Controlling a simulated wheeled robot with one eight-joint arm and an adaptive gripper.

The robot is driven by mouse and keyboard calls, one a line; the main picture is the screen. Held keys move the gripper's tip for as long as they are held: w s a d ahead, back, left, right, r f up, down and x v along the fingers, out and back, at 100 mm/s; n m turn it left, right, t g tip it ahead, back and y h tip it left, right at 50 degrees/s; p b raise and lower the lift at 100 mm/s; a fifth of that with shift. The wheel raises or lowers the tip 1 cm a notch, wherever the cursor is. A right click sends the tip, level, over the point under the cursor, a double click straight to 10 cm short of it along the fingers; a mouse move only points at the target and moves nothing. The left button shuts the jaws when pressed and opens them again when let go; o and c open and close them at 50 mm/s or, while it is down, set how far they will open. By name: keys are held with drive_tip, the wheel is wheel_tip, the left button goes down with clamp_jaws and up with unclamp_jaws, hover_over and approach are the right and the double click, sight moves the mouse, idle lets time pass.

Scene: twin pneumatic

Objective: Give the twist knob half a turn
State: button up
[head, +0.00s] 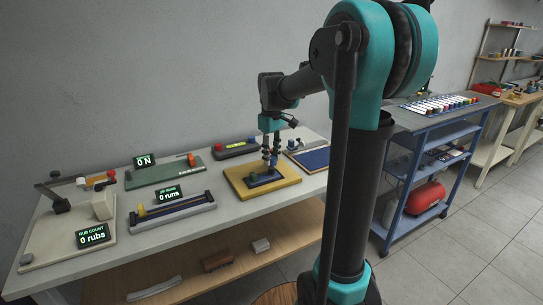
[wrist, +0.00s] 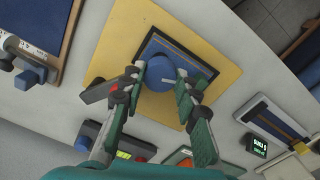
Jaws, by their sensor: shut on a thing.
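The round blue twist knob (wrist: 160,72) sits on a dark panel (wrist: 204,68) set in a yellow board (wrist: 130,28), which also lies on the bench in the head view (head: 287,192). My gripper (wrist: 158,78) is shut on the knob, one fingertip at either side of it in the wrist view. A small pale mark shows on the knob near the right fingertip. In the head view my gripper (head: 270,163) points down over the board, and the fingers largely hide the knob.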

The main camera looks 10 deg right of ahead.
sight(272, 158)
drive_tip(key=n, duration=1.3)
drive_tip(key=shift+n, duration=0.4)
idle(0.3)
drive_tip(key=o, duration=1.2)
drive_tip(key=shift+c, duration=0.2)
drive_tip(key=shift+r, duration=0.1)
wheel_tip(272, 158, up, 12)
drive_tip(key=shift+s, duration=0.1)
